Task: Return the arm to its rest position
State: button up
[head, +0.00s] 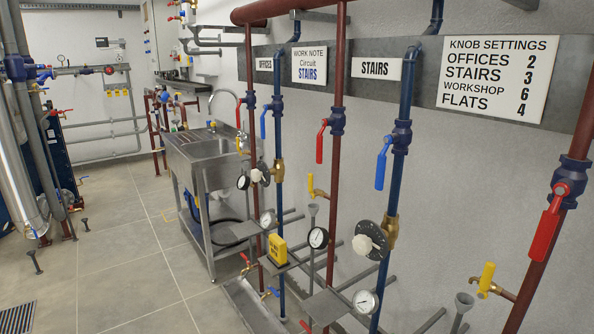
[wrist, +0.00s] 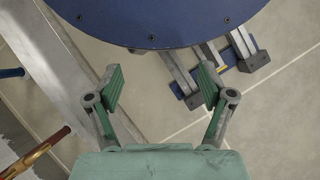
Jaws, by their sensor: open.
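My gripper (wrist: 160,90) shows in the wrist view with its two green-padded fingers spread apart. It is open and nothing is between the fingers. Below and beyond it are the tiled floor and a round dark blue plate (wrist: 155,15) at the top of the view. The plate looks apart from the fingertips, though the exact distance is unclear. My arm and gripper do not show in the head view.
In the head view, red and blue pipes carry red levers (head: 320,142), blue levers (head: 383,163) and gauges (head: 318,238) along the wall. A steel sink (head: 208,150) stands behind them. A yellow tag box (head: 278,249) sits on a bracket. The tiled floor (head: 125,255) at left is mostly clear.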

jog(key=s+d+f, duration=0.1)
jog(key=s, duration=0.3)
notch_tip(320, 180, up, 13)
jog(key=p, duration=1.3)
jog(key=shift+w+d+r+m+g+p, duration=0.2)
jog(key=shift+w+m+g+p, duration=0.1)
jog(key=shift+m+g, duration=0.1)
dwell(0.5)
